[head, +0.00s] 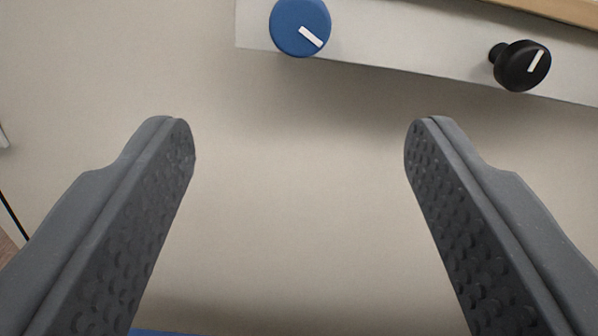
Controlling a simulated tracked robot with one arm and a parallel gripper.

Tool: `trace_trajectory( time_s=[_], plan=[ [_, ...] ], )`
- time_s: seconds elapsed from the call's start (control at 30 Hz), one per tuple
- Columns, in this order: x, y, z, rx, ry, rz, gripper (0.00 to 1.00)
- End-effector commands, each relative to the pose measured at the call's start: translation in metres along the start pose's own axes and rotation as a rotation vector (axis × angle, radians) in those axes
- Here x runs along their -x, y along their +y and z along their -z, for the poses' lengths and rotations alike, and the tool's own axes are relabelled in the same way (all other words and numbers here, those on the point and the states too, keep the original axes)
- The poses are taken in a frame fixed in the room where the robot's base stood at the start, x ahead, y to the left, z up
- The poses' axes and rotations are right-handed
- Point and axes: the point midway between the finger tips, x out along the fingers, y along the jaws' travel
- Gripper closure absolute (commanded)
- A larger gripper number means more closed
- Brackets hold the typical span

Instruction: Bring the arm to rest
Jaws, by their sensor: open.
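My gripper (299,145) is open in the head view, its two grey textured fingers wide apart with nothing between them. The fingertips point at a plain beige surface (298,210). They are below a pale panel strip that carries a blue knob and a black knob. No finger appears to touch the knobs.
The blue knob (300,27) with a white mark sits at the top middle. The black knob (522,66), also white-marked, sits at the upper right on the pale strip (410,50). A wood-coloured edge (560,10) runs above. A blue edge (165,332) shows at the bottom.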

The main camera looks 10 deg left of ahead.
Motion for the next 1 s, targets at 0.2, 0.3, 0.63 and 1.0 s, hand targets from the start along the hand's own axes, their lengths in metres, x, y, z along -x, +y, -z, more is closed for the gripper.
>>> trace_trajectory(
  time_s=[0.2, 0.3, 0.63, 1.0],
  plan=[
    [0.001, 0.0, 0.0, 0.0, 0.0, 0.0, 0.41],
    [0.0, 0.0, 0.0, 0.0, 0.0, 0.0, 0.41],
    [0.005, 0.026, 0.033, -0.018, -0.014, -0.07, 0.41],
    [0.086, 0.115, 0.17, -0.097, -0.12, -0.252, 0.41]
  ],
)
